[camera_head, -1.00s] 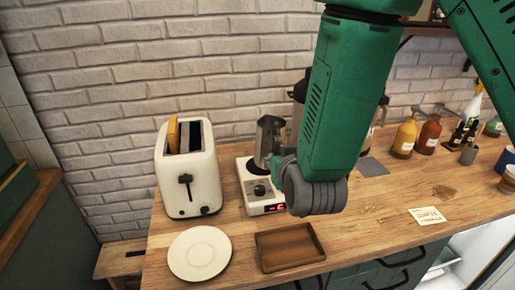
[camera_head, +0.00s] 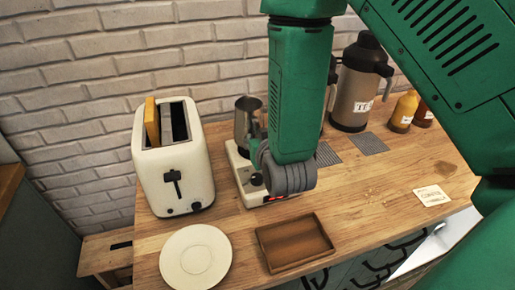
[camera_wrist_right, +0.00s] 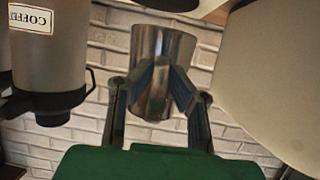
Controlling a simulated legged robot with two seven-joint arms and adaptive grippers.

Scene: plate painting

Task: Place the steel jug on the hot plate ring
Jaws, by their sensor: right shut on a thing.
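The steel jug (camera_head: 247,120) is upright over the back of the white hot plate (camera_head: 243,174), beside the toaster. My right gripper (camera_head: 257,148) is shut on the jug, and its fingers are partly hidden by my green arm in the head view. In the right wrist view the jug (camera_wrist_right: 162,70) sits between the two fingers of my right gripper (camera_wrist_right: 157,90). The hot plate's ring is hidden behind the jug and gripper. I cannot tell whether the jug's base touches it. My left gripper is not in view.
A white toaster (camera_head: 172,175) with bread stands close left of the hot plate. A white plate (camera_head: 196,258) and a wooden tray (camera_head: 295,243) lie in front. A large flask (camera_head: 357,88) stands behind right.

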